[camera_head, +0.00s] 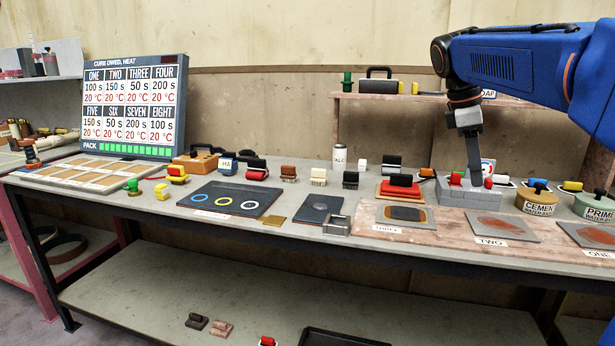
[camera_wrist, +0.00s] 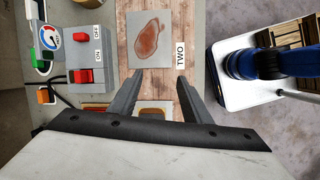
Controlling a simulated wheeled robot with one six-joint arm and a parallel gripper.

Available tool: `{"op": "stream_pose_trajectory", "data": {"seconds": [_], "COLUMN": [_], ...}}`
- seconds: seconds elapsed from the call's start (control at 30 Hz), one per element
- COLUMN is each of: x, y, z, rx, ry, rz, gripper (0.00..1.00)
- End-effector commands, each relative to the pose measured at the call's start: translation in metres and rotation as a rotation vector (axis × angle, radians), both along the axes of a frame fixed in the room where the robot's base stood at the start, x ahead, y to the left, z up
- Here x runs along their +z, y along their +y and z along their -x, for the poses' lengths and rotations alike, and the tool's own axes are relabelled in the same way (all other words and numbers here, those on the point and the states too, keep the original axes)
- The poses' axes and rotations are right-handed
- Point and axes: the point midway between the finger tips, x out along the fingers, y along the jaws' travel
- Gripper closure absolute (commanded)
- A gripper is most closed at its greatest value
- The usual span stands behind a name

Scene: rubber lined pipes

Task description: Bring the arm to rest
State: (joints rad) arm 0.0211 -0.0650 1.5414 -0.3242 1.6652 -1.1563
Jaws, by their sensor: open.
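My blue arm reaches in from the upper right in the head view, and its dark gripper (camera_head: 474,172) points down over the right part of the bench (camera_head: 330,233). The gripper overlaps a grey box there. In the wrist view the two grey fingers (camera_wrist: 158,80) stand apart with nothing between them. Beyond their tips is a grey plate (camera_wrist: 150,40) with a reddish-brown patch, beside the label TWO. The grey box (camera_wrist: 85,58) with a red switch lies left of the fingers. I cannot tell the exact height of the fingertips above the bench.
Cement (camera_head: 536,202) and primer (camera_head: 594,208) tins stand at the right. Several rollers and blocks line the bench's back, before a raised shelf (camera_head: 420,97). A cure-time board (camera_head: 135,107) stands at the left. A dark mat (camera_head: 232,197) with rings lies left of centre.

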Motion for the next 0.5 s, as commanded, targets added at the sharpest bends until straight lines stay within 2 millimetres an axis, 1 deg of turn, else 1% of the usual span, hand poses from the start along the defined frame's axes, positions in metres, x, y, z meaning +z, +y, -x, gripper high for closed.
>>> {"op": "stream_pose_trajectory", "data": {"seconds": [0.03,0.17,0.37,0.5], "x": [-0.004,-0.022,-0.059,-0.089], "y": [0.003,0.012,0.029,0.041], "z": [0.011,0.04,0.088,0.122], "rx": [-0.022,-0.108,-0.27,-0.389], "ry": [-0.022,-0.097,-0.217,-0.295], "rz": [-0.008,-0.041,-0.113,-0.17], "gripper": [0.56,0.56,0.56,0.56]}}
